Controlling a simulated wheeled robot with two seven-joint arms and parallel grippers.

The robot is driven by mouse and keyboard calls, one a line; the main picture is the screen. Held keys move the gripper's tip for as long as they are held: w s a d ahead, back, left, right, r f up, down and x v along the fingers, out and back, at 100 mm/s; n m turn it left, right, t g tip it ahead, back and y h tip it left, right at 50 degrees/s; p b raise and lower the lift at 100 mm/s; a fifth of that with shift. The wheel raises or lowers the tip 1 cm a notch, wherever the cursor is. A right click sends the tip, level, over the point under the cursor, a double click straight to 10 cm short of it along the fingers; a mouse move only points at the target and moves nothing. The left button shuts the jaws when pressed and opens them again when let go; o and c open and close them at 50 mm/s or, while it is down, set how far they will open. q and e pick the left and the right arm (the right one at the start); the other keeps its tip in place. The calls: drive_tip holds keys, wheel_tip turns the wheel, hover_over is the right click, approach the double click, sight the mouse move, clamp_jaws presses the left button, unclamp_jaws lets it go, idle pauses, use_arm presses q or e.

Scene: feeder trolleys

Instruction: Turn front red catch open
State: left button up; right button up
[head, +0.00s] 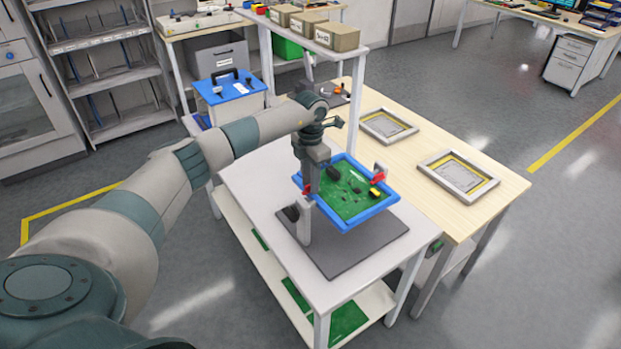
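A blue-framed tray (367,214) with a green board (349,193) sits on a dark grey base plate (350,248) on the white trolley. A grey post (304,222) stands at the tray's near left edge, with a small red catch (307,189) at its top. My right gripper is out of view.
A wooden table (405,150) with two framed panels (459,176) adjoins the trolley on the right. A shelf with cardboard boxes (337,37) stands behind. The grey floor (560,260) is clear at right.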

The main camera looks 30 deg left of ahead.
use_arm(q)
clamp_jaws()
